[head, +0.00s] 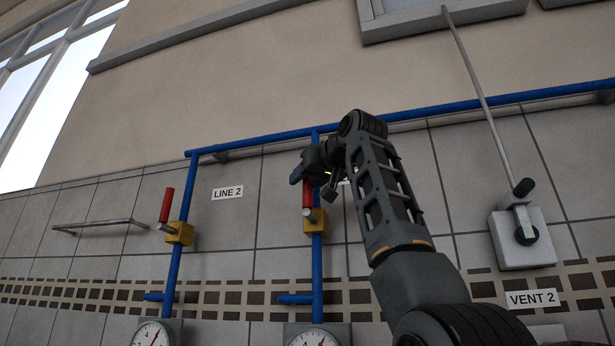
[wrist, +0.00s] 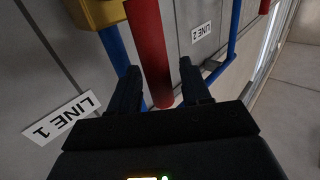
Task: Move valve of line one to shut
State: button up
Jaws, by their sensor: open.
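The line one valve has a yellow body (head: 316,220) on a vertical blue pipe. Its red handle (head: 308,196) points up, roughly along the pipe. My gripper (head: 307,174) is at the handle's upper part and hides its top. In the wrist view my gripper (wrist: 159,78) is open, with one finger on each side of the red handle (wrist: 150,50). Whether a finger touches it I cannot tell. The yellow body (wrist: 97,12) is at the top left there. The LINE 1 sign (wrist: 62,117) shows at the left; in the head view my arm mostly hides it.
Left is the line two valve (head: 179,233) with its red handle up, by the LINE 2 sign (head: 227,192). A wall rail (head: 98,223) is further left. Gauges (head: 152,334) sit below. A vent crank with a long rod (head: 480,95) stands right of my arm.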

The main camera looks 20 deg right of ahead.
jog(key=shift+c, duration=0.3)
grip_shut()
